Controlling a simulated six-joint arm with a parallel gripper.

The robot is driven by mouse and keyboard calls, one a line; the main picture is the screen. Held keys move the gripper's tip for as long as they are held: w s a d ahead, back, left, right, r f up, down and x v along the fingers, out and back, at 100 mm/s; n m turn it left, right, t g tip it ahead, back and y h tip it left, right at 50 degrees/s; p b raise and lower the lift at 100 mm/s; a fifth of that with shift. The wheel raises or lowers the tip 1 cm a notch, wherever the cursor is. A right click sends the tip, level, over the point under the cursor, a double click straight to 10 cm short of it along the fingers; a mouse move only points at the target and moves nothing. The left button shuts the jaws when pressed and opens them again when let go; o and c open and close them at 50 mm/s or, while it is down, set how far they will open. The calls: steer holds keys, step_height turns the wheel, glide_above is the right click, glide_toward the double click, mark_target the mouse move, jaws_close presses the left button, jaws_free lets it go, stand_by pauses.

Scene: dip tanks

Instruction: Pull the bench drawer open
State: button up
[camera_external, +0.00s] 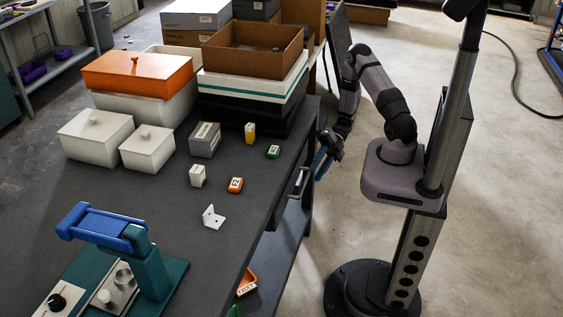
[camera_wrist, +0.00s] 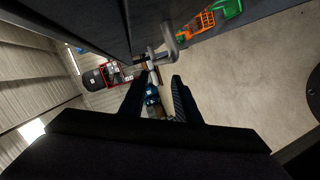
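The dark grey bench (camera_external: 235,210) has a metal drawer handle (camera_external: 299,182) on its right side. The handle also shows in the wrist view (camera_wrist: 170,42), standing out from the dark bench front. The drawer front's edges are hard to make out, and I cannot tell whether it is fully shut. My gripper (camera_external: 323,165) is beside the bench, close to the handle and to its right. In the wrist view my gripper (camera_wrist: 160,80) has two dark fingers apart with a gap between them. The handle appears just beyond the fingertips, not clearly between them.
The bench top holds white lidded boxes (camera_external: 95,133), an orange-lidded box (camera_external: 137,72), small labelled blocks (camera_external: 235,185) and a blue and teal device (camera_external: 110,230). Orange (camera_external: 247,281) and green items sit low by the bench's near edge.

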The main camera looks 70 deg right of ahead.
mark_target(304, 183)
steer(key=shift+w+a+f+m+t, duration=0.25)
steer(key=shift+w+a+f+m, duration=0.3)
steer(key=shift+a, duration=0.4)
steer(key=shift+w+a+f+m+t, duration=0.2)
steer(key=shift+w+a+f+m, duration=0.25)
steer(key=shift+a, duration=0.5)
steer(key=shift+w+a+f+m+t, duration=0.25)
steer(key=shift+w+a+f+m, duration=0.1)
steer(key=shift+w+a+m, duration=0.5)
steer(key=shift+s+a+n, duration=0.1)
steer(key=shift+n, duration=0.15)
jaws_close()
